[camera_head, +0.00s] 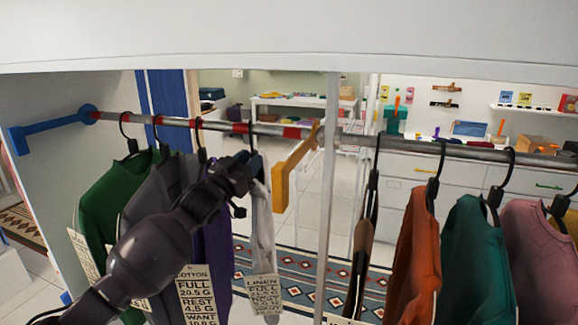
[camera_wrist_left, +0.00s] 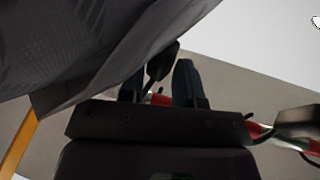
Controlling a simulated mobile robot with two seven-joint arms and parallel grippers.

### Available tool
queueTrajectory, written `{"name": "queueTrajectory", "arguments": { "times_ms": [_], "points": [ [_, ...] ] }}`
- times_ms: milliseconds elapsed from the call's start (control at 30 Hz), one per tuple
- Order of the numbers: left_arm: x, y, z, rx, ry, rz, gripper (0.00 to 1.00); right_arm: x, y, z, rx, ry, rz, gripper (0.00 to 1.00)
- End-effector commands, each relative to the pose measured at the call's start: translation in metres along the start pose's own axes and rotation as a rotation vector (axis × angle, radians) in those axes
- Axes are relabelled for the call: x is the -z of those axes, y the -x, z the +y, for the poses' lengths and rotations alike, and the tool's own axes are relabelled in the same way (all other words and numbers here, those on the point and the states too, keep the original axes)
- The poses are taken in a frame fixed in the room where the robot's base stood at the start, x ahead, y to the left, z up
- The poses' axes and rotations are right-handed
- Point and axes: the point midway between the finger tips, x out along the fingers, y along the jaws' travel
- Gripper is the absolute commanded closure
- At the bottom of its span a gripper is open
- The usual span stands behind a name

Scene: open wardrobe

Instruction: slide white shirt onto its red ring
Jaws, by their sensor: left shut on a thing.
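The white shirt (camera_head: 263,222) hangs edge-on from the rail (camera_head: 385,143) in the head view, with a linen tag (camera_head: 263,293) on its front. Its hook meets the rail at the right edge of a red ring (camera_head: 239,127). Another red ring (camera_head: 291,132) is farther right, beside the yellow bracket. My left gripper (camera_head: 254,168) is shut on the shirt's hanger, just below the rail. In the left wrist view, the dark hanger neck (camera_wrist_left: 161,64) stands between the two fingers (camera_wrist_left: 158,85), and red bands show on the rail behind. My right gripper is not in view.
Green (camera_head: 112,200), grey and purple (camera_head: 215,250) garments hang close on the left. A yellow bracket (camera_head: 287,170) and a vertical post (camera_head: 331,215) stand right of the shirt. Orange (camera_head: 416,255), teal (camera_head: 470,255) and pink garments hang beyond the post.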

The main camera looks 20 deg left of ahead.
Motion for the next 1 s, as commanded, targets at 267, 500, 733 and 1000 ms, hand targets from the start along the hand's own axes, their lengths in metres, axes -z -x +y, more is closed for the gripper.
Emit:
{"name": "queueTrajectory", "arguments": {
  "times_ms": [267, 500, 733, 1000],
  "points": [
    [-0.002, 0.004, -0.018, 0.002, -0.001, -0.003, 0.86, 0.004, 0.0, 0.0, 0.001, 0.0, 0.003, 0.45],
    [-0.002, 0.005, -0.019, 0.001, 0.0, -0.002, 0.41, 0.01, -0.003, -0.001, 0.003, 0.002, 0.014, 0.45],
    [-0.004, 0.005, -0.019, 0.001, 0.001, -0.006, 0.39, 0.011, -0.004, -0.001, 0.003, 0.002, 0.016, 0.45],
    [-0.004, 0.008, -0.019, 0.001, 0.001, -0.006, 0.39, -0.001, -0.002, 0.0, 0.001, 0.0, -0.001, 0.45]
  ]
}}
